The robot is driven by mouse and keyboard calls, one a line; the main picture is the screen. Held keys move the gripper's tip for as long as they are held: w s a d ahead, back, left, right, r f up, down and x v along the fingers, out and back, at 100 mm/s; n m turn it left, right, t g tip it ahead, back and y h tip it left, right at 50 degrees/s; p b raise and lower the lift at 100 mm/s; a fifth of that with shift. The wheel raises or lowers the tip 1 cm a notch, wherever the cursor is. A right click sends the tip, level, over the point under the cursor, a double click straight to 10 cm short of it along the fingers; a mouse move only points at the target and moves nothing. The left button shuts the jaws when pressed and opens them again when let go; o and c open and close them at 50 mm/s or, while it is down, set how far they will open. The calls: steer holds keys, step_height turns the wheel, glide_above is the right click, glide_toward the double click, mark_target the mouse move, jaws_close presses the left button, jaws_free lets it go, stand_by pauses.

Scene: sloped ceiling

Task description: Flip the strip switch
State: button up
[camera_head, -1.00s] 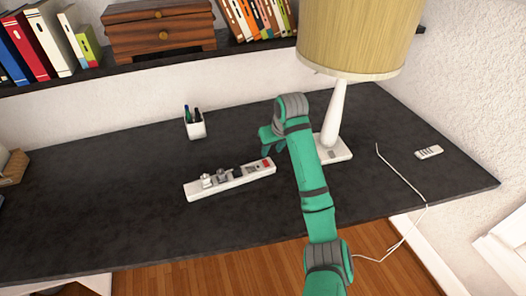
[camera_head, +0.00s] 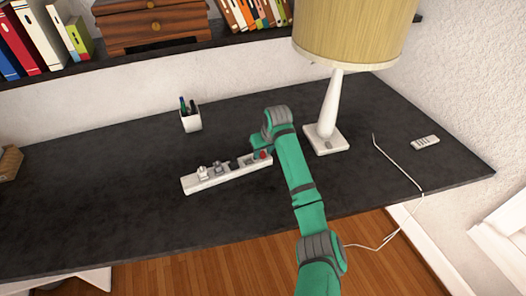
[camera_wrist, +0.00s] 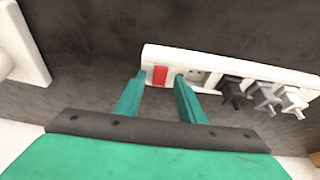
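The white power strip (camera_head: 228,173) lies on the dark desk, with several plugs in its left and middle sockets. Its red switch (camera_head: 263,155) is at the right end, beside my gripper (camera_head: 258,147). In the wrist view, the strip (camera_wrist: 216,65) runs across the top with the red switch (camera_wrist: 160,76) near its left end in that picture. My gripper (camera_wrist: 160,79) has its two green fingertips apart, one on each side of the switch, and nothing is between them but the view of the switch. I cannot tell whether a finger touches it.
A lamp (camera_head: 331,110) with a white base stands just right of my arm. A pen cup (camera_head: 190,120) stands behind the strip. A white remote (camera_head: 425,142) and a thin cable (camera_head: 399,178) lie to the right. The desk (camera_head: 95,190) is clear on the left.

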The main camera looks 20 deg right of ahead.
steer(key=shift+s+d, duration=0.2)
steer(key=shift+d, duration=0.05)
steer(key=shift+w+a, duration=0.1)
steer(key=shift+a, duration=0.05)
jaws_close()
steer(key=shift+a, duration=0.15)
steer(key=shift+w+r+g, duration=0.15)
steer(key=shift+w+g, duration=0.15)
steer(key=shift+g, duration=0.6)
steer(key=shift+w+g+h, duration=0.2)
steer(key=shift+g+h, duration=0.1)
steer(key=shift+g, duration=0.5)
